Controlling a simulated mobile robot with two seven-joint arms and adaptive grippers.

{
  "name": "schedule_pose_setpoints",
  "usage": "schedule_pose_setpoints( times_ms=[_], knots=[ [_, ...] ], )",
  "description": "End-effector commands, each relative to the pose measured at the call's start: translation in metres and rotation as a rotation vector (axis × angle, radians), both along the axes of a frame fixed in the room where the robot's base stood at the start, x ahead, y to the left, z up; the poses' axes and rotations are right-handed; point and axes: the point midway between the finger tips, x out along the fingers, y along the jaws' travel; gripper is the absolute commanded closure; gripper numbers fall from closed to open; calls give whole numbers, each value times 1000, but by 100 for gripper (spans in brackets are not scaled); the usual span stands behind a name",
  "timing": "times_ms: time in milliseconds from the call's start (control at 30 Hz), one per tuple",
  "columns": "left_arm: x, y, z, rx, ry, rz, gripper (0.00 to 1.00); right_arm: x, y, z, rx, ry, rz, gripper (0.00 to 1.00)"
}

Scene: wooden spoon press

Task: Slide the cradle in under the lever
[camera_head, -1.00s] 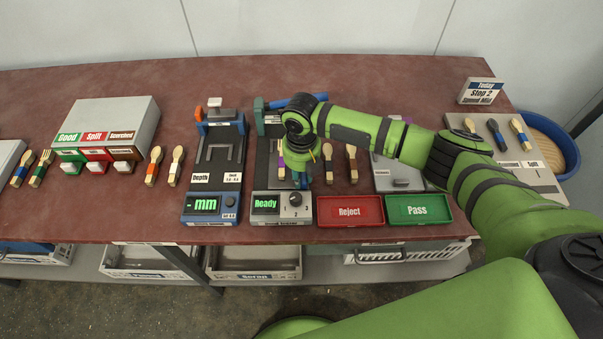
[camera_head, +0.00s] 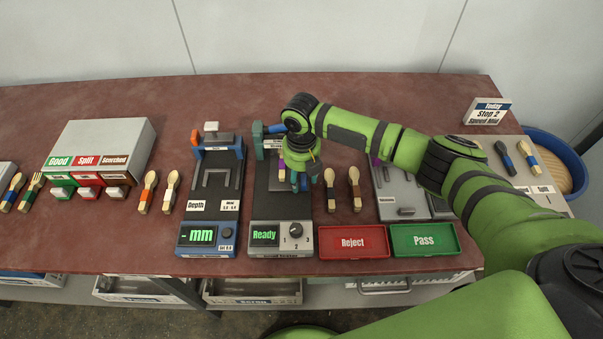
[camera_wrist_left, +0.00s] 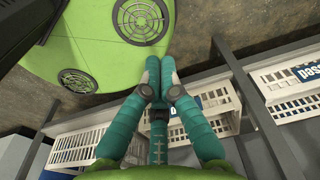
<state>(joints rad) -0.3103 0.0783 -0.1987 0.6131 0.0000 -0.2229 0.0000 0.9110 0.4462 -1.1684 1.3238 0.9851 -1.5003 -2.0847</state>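The tester (camera_head: 262,210) with the "Ready" display stands in the middle of the table. Its teal post (camera_head: 258,138) is at the back, with a blue lever (camera_head: 276,129) running right until my right wrist hides it. My right gripper (camera_head: 299,184) points down over the right side of the tester's dark bed. Its teal fingers are small and partly covered by the wrist, so their opening and any hold are unclear. A pale spoon part (camera_head: 281,172) shows just left of them. The cradle is not clearly distinguishable there. My left gripper (camera_wrist_left: 156,82) has its fingertips together, empty, below the table's level.
A depth gauge (camera_head: 208,238) stands close on the left. Red Reject (camera_head: 353,243) and green Pass (camera_head: 424,240) trays lie at the front right. White baskets (camera_wrist_left: 208,100) are near my left gripper.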

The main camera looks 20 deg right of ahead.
Motion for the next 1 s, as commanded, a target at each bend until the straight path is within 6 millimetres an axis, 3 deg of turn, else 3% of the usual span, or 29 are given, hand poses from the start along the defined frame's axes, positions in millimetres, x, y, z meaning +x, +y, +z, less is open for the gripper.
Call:
schedule_pose_setpoints(
  times_ms=[133,233,367,800,1000],
  knots=[
    [-8,1,0,2,12,-1,100,0,0,0,0,-1,0,51],
    [16,3,1,2,-25,-4,100,1,0,1,-1,-2,0,51],
    [16,2,1,2,-26,-3,100,1,0,12,1,-3,1,51],
    [13,0,1,0,-21,-2,100,1,-1,97,1,-3,0,51],
    [12,0,1,-1,-20,-2,100,1,-1,117,0,0,0,51]
  ],
)
